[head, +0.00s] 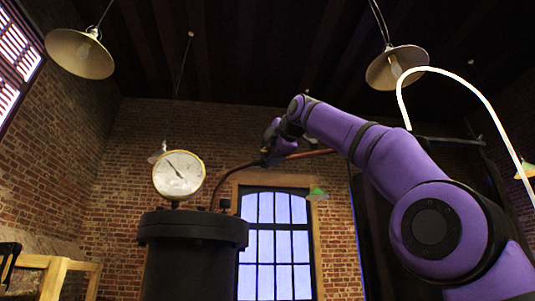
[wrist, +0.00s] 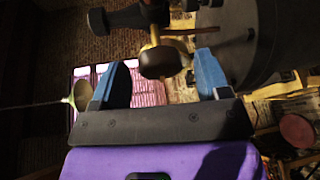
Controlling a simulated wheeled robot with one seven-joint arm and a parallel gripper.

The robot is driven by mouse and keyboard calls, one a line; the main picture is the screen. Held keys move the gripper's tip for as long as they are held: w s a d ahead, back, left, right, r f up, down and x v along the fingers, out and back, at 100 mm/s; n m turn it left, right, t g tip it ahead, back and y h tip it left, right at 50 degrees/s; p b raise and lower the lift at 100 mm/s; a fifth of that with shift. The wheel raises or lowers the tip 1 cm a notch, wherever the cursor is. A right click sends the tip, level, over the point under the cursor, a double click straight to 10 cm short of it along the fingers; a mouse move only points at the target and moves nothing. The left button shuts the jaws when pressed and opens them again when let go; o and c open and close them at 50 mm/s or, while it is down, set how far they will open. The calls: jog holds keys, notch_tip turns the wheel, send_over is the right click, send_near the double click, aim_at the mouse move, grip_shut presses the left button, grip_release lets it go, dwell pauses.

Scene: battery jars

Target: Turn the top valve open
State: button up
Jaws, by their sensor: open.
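My gripper (wrist: 161,66) is open, its two blue fingers spread wide in the wrist view. A rounded dark brown knob (wrist: 159,61) on a brass stem (wrist: 155,35) shows between and just beyond the fingertips, with a visible gap on each side. It may be the top valve; I cannot tell for sure, nor how far it is turned. In the head view my gripper (head: 270,156) is small and dark at the end of my purple arm, right of the black tank (head: 192,232) and above its lid. No valve handle shows clearly there.
A round white gauge (head: 179,174) stands on the tank lid. A thin copper-coloured pipe (head: 223,186) curves up beside the lid towards my gripper. Lamps (head: 80,53) hang from the ceiling. A wooden frame (head: 52,270) stands at lower left. A dark tank body (wrist: 258,45) fills the wrist view's upper right.

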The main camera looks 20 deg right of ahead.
jog(key=v, duration=0.8)
jog(key=shift+s, duration=0.3)
dwell(0.3)
